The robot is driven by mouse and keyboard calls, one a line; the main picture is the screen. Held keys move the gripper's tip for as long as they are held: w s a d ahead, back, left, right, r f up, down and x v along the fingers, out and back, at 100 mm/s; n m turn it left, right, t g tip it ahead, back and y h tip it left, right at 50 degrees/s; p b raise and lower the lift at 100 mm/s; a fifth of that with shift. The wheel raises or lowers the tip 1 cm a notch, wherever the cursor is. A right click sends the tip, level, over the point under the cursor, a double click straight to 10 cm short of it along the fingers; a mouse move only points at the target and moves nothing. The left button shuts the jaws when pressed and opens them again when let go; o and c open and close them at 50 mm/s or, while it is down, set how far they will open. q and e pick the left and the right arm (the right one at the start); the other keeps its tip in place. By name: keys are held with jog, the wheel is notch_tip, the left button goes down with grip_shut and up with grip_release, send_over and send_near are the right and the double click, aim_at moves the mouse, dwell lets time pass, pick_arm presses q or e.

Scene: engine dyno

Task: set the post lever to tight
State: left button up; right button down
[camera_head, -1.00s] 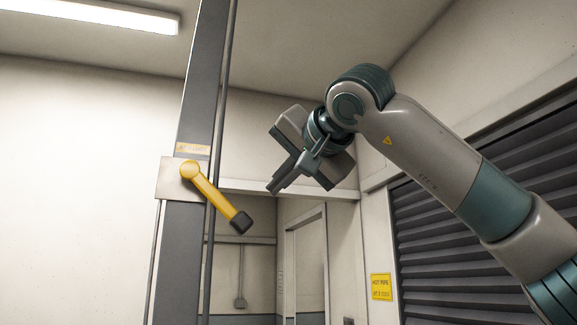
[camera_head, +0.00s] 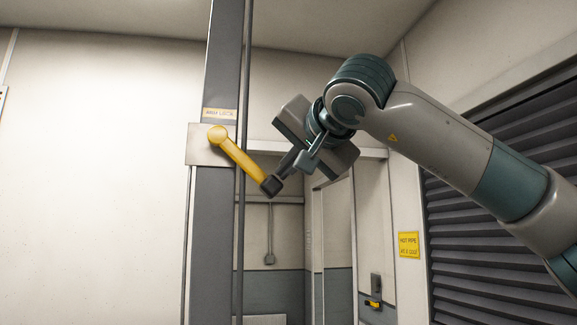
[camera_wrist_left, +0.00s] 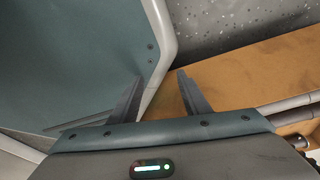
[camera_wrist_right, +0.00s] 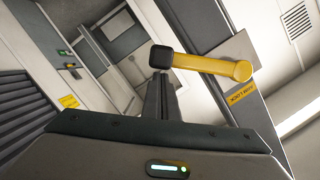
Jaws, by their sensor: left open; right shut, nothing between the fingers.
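The post lever (camera_head: 238,155) is a yellow arm with a dark square knob (camera_head: 271,185) at its end. It pivots on a grey plate (camera_head: 200,150) on a dark upright post and slants down to the right. My left gripper (camera_wrist_left: 153,77) is open and empty.
A dark louvred shutter (camera_head: 500,230) fills the right wall, with a yellow sign (camera_head: 409,245) beside it. A thin dark pipe (camera_head: 242,230) runs along the post. In the left wrist view, a brown surface (camera_wrist_left: 260,75) and a teal panel (camera_wrist_left: 70,60) lie close by.

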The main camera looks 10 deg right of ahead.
aim_at(272, 189)
pick_arm(q)
jog(key=shift+w+f, duration=0.1)
